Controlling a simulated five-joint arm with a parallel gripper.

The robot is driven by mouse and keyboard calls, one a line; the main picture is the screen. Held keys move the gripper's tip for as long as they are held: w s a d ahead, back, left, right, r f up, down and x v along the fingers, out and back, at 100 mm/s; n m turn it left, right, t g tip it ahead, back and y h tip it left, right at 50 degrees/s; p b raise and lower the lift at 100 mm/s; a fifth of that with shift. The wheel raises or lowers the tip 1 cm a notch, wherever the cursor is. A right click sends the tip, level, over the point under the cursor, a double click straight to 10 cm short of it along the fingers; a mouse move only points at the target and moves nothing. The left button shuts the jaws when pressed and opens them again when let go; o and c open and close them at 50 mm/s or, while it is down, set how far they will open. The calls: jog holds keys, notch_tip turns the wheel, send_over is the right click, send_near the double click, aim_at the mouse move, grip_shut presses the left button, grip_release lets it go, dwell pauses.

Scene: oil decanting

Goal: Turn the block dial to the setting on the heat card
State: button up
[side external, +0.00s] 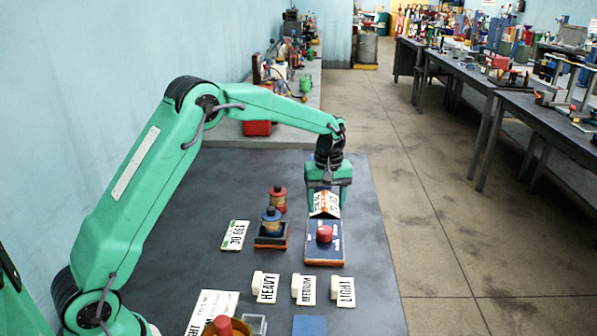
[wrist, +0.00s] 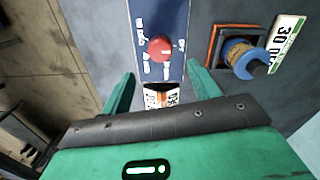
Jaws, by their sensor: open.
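The block dial is a red round knob (side external: 325,234) on a dark blue block (side external: 313,253) with white markings. In the wrist view the knob (wrist: 160,49) is ahead of my fingertips, untouched. My gripper (side external: 328,200) points down behind the block, open. In the wrist view my gripper (wrist: 161,72) has its fingers wide apart. A folded white and orange card (side external: 325,204) stands between them, apart from both; its print is too small to read. A flat card (side external: 235,235) seems to read "30 DEG". I cannot tell which is the heat card.
A blue-topped bottle (side external: 270,217) sits on a dark, orange-edged stand left of the dial, a red-topped one (side external: 278,195) behind it. White labels HEAVY (side external: 267,289), MEDIUM (side external: 308,290) and LIGHT (side external: 345,292) stand in front. The table's right side is clear.

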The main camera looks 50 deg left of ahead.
aim_at(325, 229)
jog(key=shift+f, duration=0.15)
jog(key=shift+f, duration=3.75)
jog(key=c, duration=1)
jog(key=shift+m, duration=0.4)
jog(key=m, duration=1.3)
